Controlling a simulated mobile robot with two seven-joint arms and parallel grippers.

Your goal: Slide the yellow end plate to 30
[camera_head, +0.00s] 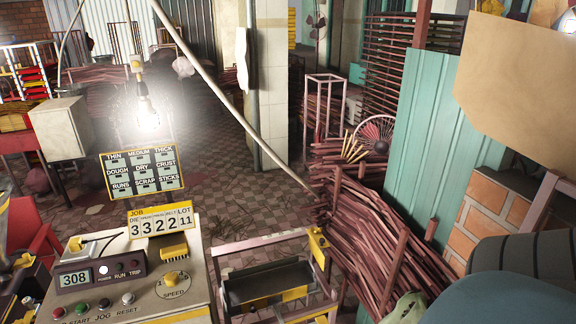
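A dark trough (268,283) sits in a pale metal frame at the bottom centre. A yellow strip (262,304) lies along its lower part and a small yellow piece (294,294) is at its right. Another yellow piece (318,240) sits at the frame's upper right corner. I cannot tell which of these is the yellow end plate. No scale with a readable 30 shows. Neither of my grippers can be made out in this view.
A control panel (190,262) at the lower left has a display (76,280) reading 308, several buttons and a speed dial (173,285). A number board (160,222) stands behind it. Bundled sticks (385,240) lie right of the frame. Tiled floor (225,190) is open behind.

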